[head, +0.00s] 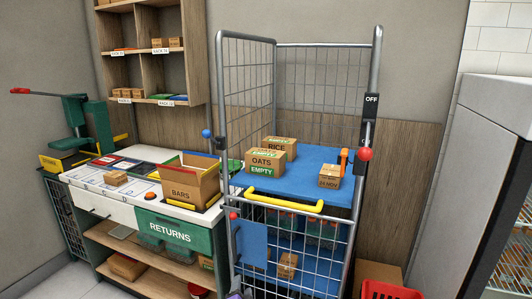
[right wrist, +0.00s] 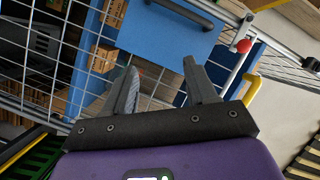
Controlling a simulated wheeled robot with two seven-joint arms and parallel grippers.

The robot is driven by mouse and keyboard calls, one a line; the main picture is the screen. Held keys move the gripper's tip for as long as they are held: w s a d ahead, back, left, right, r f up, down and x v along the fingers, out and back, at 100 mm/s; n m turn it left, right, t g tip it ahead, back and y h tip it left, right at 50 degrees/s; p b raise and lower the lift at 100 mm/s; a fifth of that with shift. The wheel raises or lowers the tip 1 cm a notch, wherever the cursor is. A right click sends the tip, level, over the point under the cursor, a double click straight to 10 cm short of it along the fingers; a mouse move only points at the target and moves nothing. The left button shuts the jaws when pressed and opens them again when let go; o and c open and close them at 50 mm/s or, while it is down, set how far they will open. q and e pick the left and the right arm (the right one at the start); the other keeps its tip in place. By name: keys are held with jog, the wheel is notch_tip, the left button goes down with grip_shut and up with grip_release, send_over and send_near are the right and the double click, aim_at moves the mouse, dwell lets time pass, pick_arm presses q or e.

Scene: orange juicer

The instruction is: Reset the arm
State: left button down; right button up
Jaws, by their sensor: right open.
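My right gripper (right wrist: 160,78) shows in the right wrist view with its two dark fingers apart and nothing between them. It points at the wire mesh front of the roll cage, close to a blue panel (right wrist: 170,28). In the head view only a bit of purple, likely my right gripper (head: 238,295), shows at the bottom edge, low in front of the cage (head: 350,240). My left gripper and arm are not in view.
The cage's blue shelf (head: 310,188) holds oats, rice and smaller boxes behind a yellow handle (head: 284,201). A returns counter (head: 130,190) with an open bars box (head: 188,182) stands left. A red basket (head: 390,290) and a grey cabinet (head: 470,180) stand right.

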jog(key=s+d+f+n+g+y+p, duration=0.25)
jog(key=s+d+f+n+g, duration=0.45)
jog(key=s+d+f, duration=0.7)
jog(key=s+d+f+g, duration=0.1)
jog(key=s+g, duration=0.2)
jog(key=s, duration=0.6)
jog(key=s+d+f+n+g+y+p, duration=0.1)
jog(key=s+g, duration=0.2)
jog(key=s, duration=0.6)
jog(key=s+d+f+n+g+y, duration=0.1)
jog(key=s+g, duration=0.1)
jog(key=s, duration=0.7)
jog(key=shift+d+f+g, duration=0.35)
jog(key=shift+f+g, duration=0.05)
